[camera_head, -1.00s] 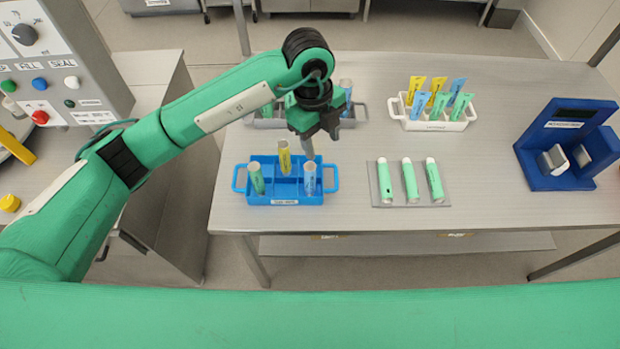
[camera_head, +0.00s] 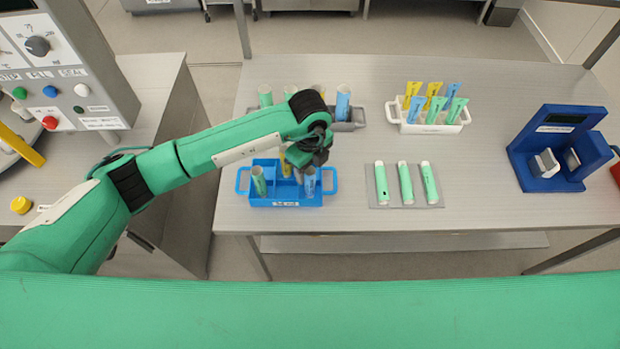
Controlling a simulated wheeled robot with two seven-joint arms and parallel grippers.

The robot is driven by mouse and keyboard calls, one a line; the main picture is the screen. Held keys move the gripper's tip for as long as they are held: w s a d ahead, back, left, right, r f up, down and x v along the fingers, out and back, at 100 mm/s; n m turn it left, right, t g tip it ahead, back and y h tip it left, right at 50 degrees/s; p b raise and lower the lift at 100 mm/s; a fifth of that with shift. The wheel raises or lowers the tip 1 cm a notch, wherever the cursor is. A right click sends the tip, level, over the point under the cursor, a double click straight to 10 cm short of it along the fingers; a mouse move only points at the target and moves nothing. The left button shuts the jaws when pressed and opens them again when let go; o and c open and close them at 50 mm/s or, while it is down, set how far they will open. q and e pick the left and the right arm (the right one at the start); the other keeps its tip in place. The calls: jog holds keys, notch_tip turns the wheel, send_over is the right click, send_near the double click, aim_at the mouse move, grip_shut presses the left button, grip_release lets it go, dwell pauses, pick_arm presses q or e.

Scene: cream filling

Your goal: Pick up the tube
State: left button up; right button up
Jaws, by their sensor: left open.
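A blue tray (camera_head: 285,202) stands on the metal table and holds three tubes upright. A green tube (camera_head: 259,181) is at its left, a yellow tube (camera_head: 286,165) in the middle towards the back, and a blue tube (camera_head: 309,182) at its right. My left gripper (camera_head: 306,166) is open, pointing down right over the right half of the tray, close to the blue and yellow tubes. The gripper and wrist hide the top of the blue tube and part of the yellow one. I cannot tell whether the fingers are around a tube. My right gripper is not in view.
A grey rack (camera_head: 352,126) with several tubes stands behind my arm. A white rack (camera_head: 441,129) holds several filled tubes. Three green tubes lie on a grey mat (camera_head: 381,205). A blue device (camera_head: 556,150) stands at right. A control panel (camera_head: 62,60) is at left.

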aim_at(310, 184)
pick_arm(q)
jog(key=shift+s+f+p, duration=0.1)
jog(key=shift+f+p, duration=0.5)
jog(key=shift+f, duration=1)
jog(key=c, duration=1)
jog(key=shift+r, duration=0.15)
